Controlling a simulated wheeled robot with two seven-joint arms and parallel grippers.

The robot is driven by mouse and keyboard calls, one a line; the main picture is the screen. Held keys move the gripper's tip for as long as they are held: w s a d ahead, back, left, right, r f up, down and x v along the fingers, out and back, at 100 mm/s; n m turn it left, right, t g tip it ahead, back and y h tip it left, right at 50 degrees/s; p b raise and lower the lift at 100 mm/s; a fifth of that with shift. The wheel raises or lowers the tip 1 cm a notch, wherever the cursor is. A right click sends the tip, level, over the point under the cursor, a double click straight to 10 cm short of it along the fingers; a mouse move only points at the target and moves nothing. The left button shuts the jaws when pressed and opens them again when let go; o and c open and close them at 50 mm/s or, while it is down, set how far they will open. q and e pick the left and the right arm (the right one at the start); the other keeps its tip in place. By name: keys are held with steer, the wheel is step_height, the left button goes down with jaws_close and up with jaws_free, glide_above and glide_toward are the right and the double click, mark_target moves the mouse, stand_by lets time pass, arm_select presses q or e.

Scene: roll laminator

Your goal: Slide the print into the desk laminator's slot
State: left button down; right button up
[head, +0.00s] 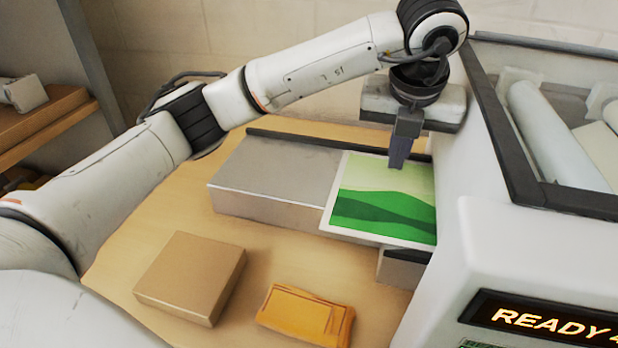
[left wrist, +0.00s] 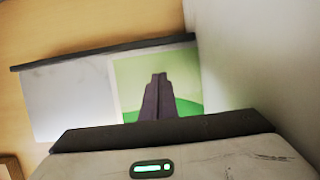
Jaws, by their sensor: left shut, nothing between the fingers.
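The print (head: 380,205), a white-bordered sheet with green hills, lies flat over the right end of a grey feed platform (head: 270,180). Its right edge is at the white side of the laminator (head: 490,230); I cannot tell whether any of it is inside the slot. My left gripper (head: 397,165) points down, fingers shut with nothing between them, over the print's upper part. In the left wrist view the shut fingers (left wrist: 158,78) cover the middle of the print (left wrist: 130,75); contact is unclear. My right gripper is not in view.
A brown box (head: 190,275) and an orange envelope (head: 305,315) lie on the wooden table (head: 250,260) in front of the platform. A dark rail (head: 300,138) runs along the platform's back edge. The laminator's display reads READY (head: 540,320). Shelves stand at far left.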

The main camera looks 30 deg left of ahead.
arm_select(q)
step_height(320, 180, up, 5)
steer(key=p, duration=0.2)
steer(key=shift+p, duration=0.4)
steer(key=shift+s, duration=0.15)
stand_by(0.4)
